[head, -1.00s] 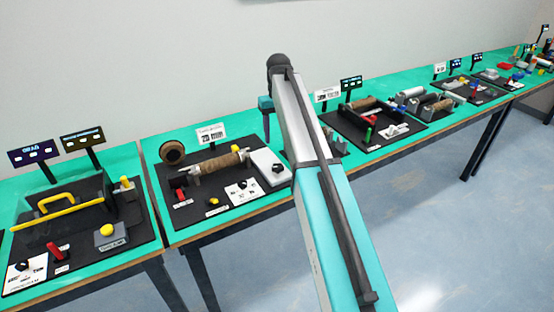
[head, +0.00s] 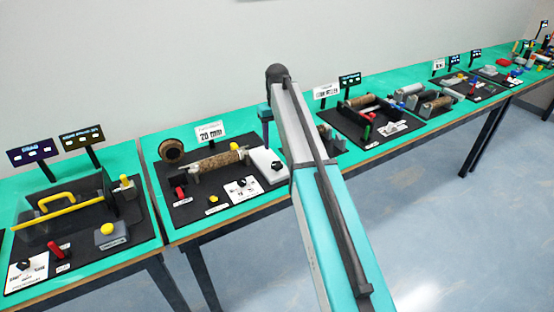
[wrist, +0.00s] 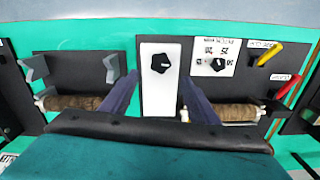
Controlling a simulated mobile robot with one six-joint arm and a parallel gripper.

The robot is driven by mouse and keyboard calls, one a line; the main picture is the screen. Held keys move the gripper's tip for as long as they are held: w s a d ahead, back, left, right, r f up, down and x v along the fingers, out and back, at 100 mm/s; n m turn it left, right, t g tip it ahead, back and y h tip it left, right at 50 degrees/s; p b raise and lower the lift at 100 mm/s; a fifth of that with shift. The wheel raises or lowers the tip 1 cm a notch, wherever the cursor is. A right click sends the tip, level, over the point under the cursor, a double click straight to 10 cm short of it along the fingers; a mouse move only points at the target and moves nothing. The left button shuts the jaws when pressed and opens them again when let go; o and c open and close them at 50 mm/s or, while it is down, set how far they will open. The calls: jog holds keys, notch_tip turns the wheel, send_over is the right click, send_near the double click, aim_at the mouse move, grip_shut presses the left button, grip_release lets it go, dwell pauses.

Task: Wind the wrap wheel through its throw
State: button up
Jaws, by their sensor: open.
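A white box (head: 265,165) with a black lobed knob (head: 277,167) stands at the right end of the second station's black board. In the wrist view the same black knob (wrist: 160,63) sits near the far end of the white box (wrist: 158,101). I cannot tell from the labels whether this knob is the wrap wheel. My gripper (wrist: 158,80) is open and empty, with one finger on each side of the box and the knob a little beyond the tips. Contact cannot be made out.
Neighbouring boards stand close on both sides; the floor in front is clear.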

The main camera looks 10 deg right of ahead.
aim_at(277, 164)
jog(key=shift+f+p, duration=1.3)
jog(key=shift+f, duration=3.6)
jog(key=c, duration=1)
jog(key=shift+c, duration=0.2)
jog(key=shift+a+m, duration=0.1)
jog(key=shift+m, duration=0.2)
jog(key=shift+m+b, duration=0.7)
jog(key=shift+m, duration=1.4)
jog(key=o, duration=1)
